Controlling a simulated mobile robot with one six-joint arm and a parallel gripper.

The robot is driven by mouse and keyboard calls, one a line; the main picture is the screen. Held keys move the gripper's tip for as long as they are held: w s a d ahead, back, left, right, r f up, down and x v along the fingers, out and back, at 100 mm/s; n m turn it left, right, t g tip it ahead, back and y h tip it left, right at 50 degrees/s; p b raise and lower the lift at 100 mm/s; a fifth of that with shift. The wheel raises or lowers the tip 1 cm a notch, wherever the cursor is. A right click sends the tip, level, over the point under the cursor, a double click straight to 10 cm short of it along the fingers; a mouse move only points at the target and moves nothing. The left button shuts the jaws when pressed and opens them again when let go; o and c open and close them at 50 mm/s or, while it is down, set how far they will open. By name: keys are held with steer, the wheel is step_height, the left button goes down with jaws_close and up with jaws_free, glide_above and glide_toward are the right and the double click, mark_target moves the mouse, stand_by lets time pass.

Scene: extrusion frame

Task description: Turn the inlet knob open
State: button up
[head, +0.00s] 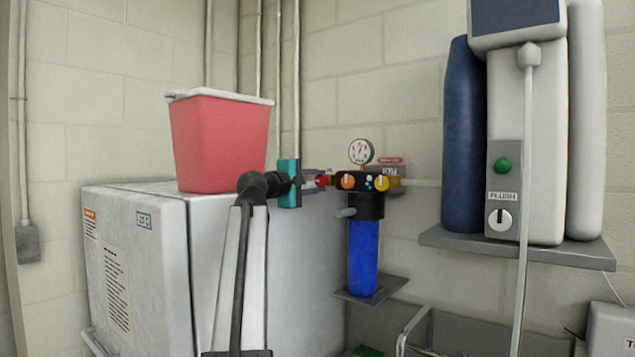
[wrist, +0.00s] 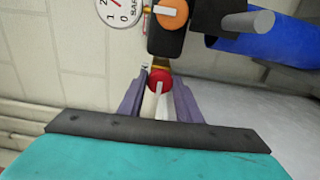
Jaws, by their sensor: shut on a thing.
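A small red knob (wrist: 160,77) with a white pointer sits on a brass fitting at the left end of the black filter head (head: 362,184). In the wrist view its white pointer runs down the picture, toward my palm. My gripper (wrist: 160,88) has its two purple fingers closed on either side of the red knob. In the head view my gripper (head: 326,178) reaches the fitting from the left, and its fingers partly hide the red knob (head: 321,181).
A pressure gauge (head: 361,152) stands above the filter head, and a blue filter housing (head: 363,258) hangs below. A red bin (head: 218,143) sits on a white cabinet (head: 137,271) at left. A white unit with a blue cylinder (head: 462,140) stands on a shelf at right.

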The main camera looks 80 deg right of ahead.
steer(key=shift+f, duration=0.2)
steer(key=o, duration=0.9)
steer(key=shift+s+a, duration=0.1)
steer(key=shift+o, duration=0.6)
steer(key=shift+r, duration=0.1)
steer(key=shift+a, duration=0.1)
steer(key=b+v, duration=0.4)
steer(key=v, duration=0.9)
steer(key=shift+w+a+b, duration=0.25)
steer(key=shift+b, duration=0.05)
steer(key=shift+r, duration=0.1)
steer(key=shift+c, duration=0.2)
